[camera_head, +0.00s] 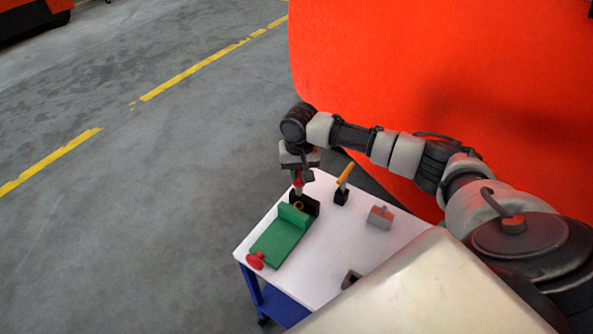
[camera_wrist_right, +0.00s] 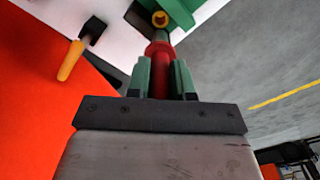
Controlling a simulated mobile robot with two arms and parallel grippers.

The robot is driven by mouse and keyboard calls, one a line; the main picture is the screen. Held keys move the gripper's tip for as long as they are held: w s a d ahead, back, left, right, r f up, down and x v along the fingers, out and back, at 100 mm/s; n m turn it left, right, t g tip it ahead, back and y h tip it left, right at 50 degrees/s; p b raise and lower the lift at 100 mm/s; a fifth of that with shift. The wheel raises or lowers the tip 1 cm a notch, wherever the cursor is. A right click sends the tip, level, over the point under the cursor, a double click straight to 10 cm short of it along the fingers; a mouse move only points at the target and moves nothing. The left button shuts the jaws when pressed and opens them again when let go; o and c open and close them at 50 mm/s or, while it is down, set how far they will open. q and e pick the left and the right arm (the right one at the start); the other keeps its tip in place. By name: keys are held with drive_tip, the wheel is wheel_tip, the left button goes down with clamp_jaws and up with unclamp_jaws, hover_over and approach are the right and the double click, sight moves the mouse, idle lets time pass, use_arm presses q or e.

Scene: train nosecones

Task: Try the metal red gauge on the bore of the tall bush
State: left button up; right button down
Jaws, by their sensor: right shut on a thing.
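My right gripper (camera_head: 298,174) is shut on the red gauge (camera_head: 298,181) and holds it pointing down over the left back part of the table. In the right wrist view the gauge's red handle (camera_wrist_right: 158,58) is between the green fingers (camera_wrist_right: 163,78), and a narrower grey-green shank extends from its collar. A yellow ring-shaped bush (camera_wrist_right: 160,18) shows just past the gauge's end; it also appears small in the head view (camera_head: 298,206). I cannot tell whether the tip is at, above or in the bore. My left gripper is out of view.
A green fixture (camera_head: 278,240) with a red knob (camera_head: 256,260) lies on the white table (camera_head: 330,245). A grey-brown block (camera_head: 380,217) and a dark piece (camera_head: 351,278) are to the right. A large orange body stands behind.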

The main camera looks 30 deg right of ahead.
sight(299, 181)
drive_tip(key=shift+r+p, duration=0.15)
drive_tip(key=shift+p, duration=0.55)
drive_tip(key=shift+f+b, duration=0.3)
drive_tip(key=shift+f, duration=0.55)
drive_tip(key=shift+f+b, duration=0.5)
drive_tip(key=shift+f, duration=1.6)
drive_tip(key=shift+f, duration=0.3)
drive_tip(key=shift+p, duration=0.35)
drive_tip(key=shift+s+a+f, duration=0.1)
drive_tip(key=shift+s+f, duration=0.05)
